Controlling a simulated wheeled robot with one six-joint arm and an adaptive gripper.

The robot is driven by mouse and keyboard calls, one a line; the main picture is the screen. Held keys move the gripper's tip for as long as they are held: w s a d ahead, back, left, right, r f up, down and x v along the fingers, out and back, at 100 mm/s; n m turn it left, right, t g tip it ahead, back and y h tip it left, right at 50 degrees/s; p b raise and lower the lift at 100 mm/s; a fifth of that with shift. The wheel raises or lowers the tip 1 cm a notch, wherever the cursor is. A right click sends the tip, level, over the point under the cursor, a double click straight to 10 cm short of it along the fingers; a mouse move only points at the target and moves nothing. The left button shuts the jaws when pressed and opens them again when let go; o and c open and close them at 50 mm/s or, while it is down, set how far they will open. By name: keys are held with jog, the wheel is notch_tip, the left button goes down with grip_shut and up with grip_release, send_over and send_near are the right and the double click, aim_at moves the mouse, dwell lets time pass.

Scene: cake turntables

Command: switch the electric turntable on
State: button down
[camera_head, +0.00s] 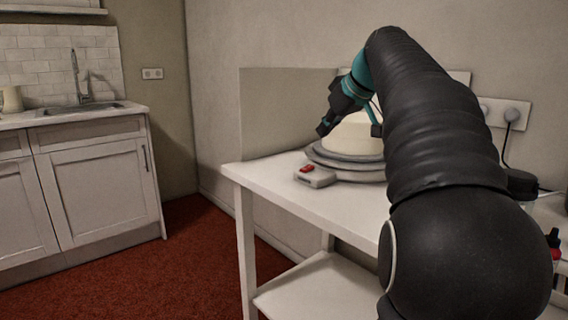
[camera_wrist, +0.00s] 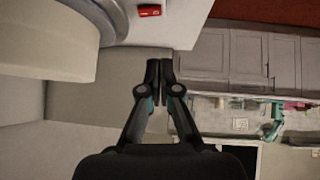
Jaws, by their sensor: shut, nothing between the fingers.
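The electric turntable (camera_head: 355,172) is a grey round base with a plate on the white table, and a pale cake (camera_head: 352,140) stands on it. The cake also shows in the wrist view (camera_wrist: 45,38), at the upper left. A red switch (camera_head: 306,169) sits on a small grey box (camera_head: 318,179) at the turntable's left front; in the wrist view the switch (camera_wrist: 150,11) is at the top. My arm hides the turntable's right part.
The white table (camera_head: 265,172) has free room at its left front. A wall panel (camera_head: 275,110) stands at its back. A plug sits in a wall socket (camera_head: 512,115) at right. Kitchen cabinets (camera_head: 95,185) with a sink are at far left.

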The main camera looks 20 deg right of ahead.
jog(key=shift+w+d+r, duration=0.25)
jog(key=shift+w+d, duration=0.05)
jog(key=shift+d, duration=0.3)
jog(key=shift+w+d+r, duration=0.25)
jog(key=shift+d, duration=0.35)
jog(key=b, duration=0.1)
send_over(313, 171)
jog(key=f, duration=0.7)
jog(key=shift+a+f, duration=0.25)
jog(key=shift+a, duration=0.05)
jog(key=shift+s+d+f+b, duration=0.15)
jog(key=shift+f+b, duration=0.3)
jog(key=shift+f, duration=0.65)
jog(key=shift+d+f, duration=0.15)
jog(key=shift+f, duration=0.5)
